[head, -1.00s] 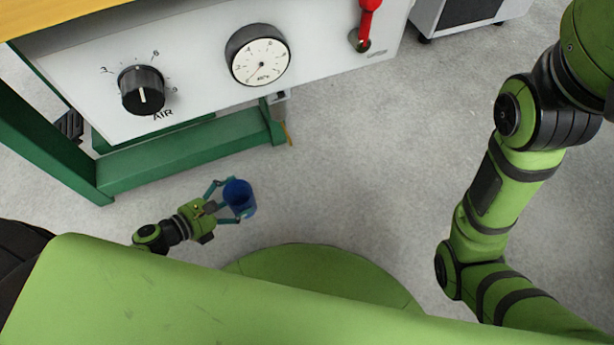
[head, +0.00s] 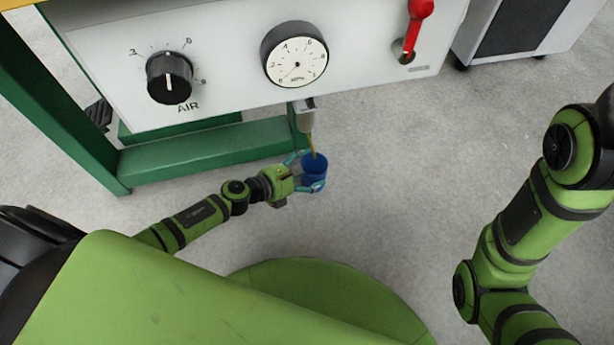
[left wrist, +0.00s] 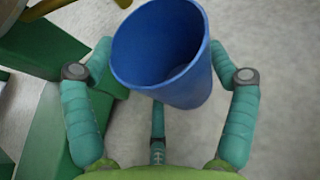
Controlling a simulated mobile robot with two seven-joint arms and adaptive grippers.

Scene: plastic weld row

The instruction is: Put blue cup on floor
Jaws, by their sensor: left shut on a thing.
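The blue cup (head: 315,170) is between the fingers of my left gripper (head: 308,172) in the head view. In the left wrist view the cup (left wrist: 172,55) looks empty, with its open mouth showing and its body tilted in the picture. The teal fingers of my left gripper (left wrist: 160,75) are shut on it from both sides. The grey floor (head: 390,190) lies below and around the cup. From these views I cannot tell the gap between cup and floor. My right gripper is out of view; only my right arm shows at the right.
A white panel (head: 225,75) with an AIR knob (head: 170,78), a gauge (head: 295,55) and a red lever (head: 418,15) stands ahead. Its green frame (head: 200,148) and a nozzle (head: 305,115) with a yellowish tip are close to the cup. Floor to the right is clear.

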